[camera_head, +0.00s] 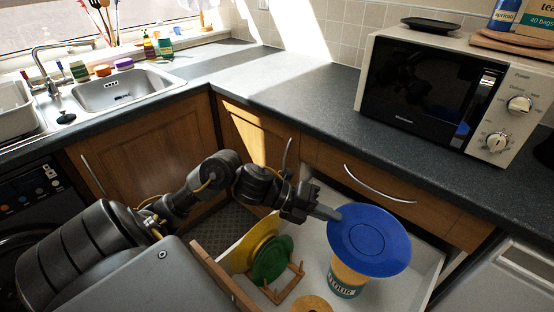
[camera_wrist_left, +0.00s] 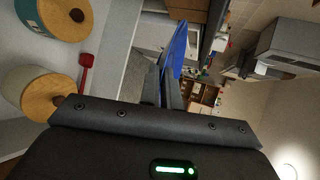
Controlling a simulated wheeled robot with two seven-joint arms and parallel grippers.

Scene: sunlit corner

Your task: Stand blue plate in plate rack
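The blue plate (camera_head: 372,254) is held out over the open drawer, its broad face turned up toward the head camera. My left gripper (camera_head: 330,213) is shut on its left rim. In the left wrist view the blue plate (camera_wrist_left: 178,48) shows nearly edge-on between the fingers (camera_wrist_left: 172,92). The wooden plate rack (camera_head: 291,287) stands in the left part of the drawer, left of and below the blue plate. A yellow plate (camera_head: 243,254) and a green plate (camera_head: 271,261) stand in it. My right gripper is in neither view.
The white drawer (camera_head: 428,268) is pulled out below the counter (camera_head: 280,93). A flour canister (camera_head: 345,284) stands under the blue plate, partly hidden by it. Another wooden lid (camera_head: 311,304) is at the bottom edge. A red utensil (camera_wrist_left: 86,68) lies near canisters in the left wrist view.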

